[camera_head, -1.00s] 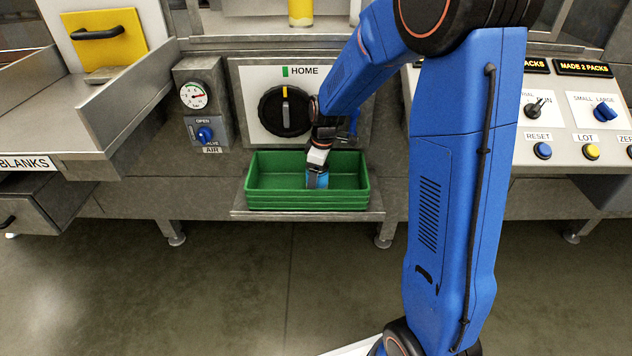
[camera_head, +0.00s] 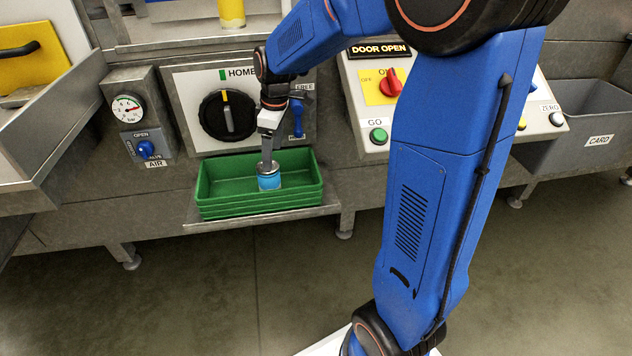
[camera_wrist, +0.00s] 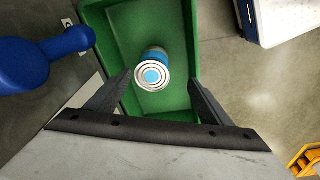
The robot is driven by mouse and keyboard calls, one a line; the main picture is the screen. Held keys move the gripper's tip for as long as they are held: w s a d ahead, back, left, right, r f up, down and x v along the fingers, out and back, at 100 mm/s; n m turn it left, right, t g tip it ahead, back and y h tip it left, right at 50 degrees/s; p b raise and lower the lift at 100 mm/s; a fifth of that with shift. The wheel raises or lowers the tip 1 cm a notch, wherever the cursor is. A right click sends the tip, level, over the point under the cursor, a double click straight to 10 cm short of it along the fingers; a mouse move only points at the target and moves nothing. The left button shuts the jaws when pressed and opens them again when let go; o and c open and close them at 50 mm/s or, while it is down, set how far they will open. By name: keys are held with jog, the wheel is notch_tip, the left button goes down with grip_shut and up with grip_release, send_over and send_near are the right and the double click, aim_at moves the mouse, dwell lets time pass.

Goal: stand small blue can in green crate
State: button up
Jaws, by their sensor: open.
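The small blue can (camera_head: 268,178) stands inside the green crate (camera_head: 262,208), near its middle, and looks upright. In the wrist view the can (camera_wrist: 152,72) shows its silver, ringed end with a blue centre, facing the camera. The green crate (camera_wrist: 193,45) surrounds it, with bare floor around the can. My gripper (camera_head: 267,165) is just above the can in the head view. In the wrist view my gripper (camera_wrist: 158,82) has its two fingers spread wide, one on each side of the can, with gaps between them and it.
The crate rests on a metal shelf (camera_head: 215,224) below the black HOME dial (camera_head: 228,116). A blue lever (camera_head: 298,118) is just right of my wrist, and the air gauge (camera_head: 126,108) is at the left. The control panel (camera_head: 365,112) stands at the right.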

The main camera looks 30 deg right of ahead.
jog(key=s+d+r+m+t, duration=0.1)
jog(key=s+m, duration=0.2)
jog(key=s, duration=0.7)
jog(key=s+d+r+m+t, duration=0.1)
jog(key=s+m, duration=0.3)
jog(key=s, duration=0.6)
jog(key=s+d+r+m+t+h, duration=0.1)
jog(key=s+r+m, duration=0.2)
jog(key=s, duration=0.7)
jog(key=shift+s+d+r+t, duration=0.2)
jog(key=shift+d+t, duration=0.1)
jog(key=shift+d, duration=0.05)
jog(key=shift+c, duration=0.4)
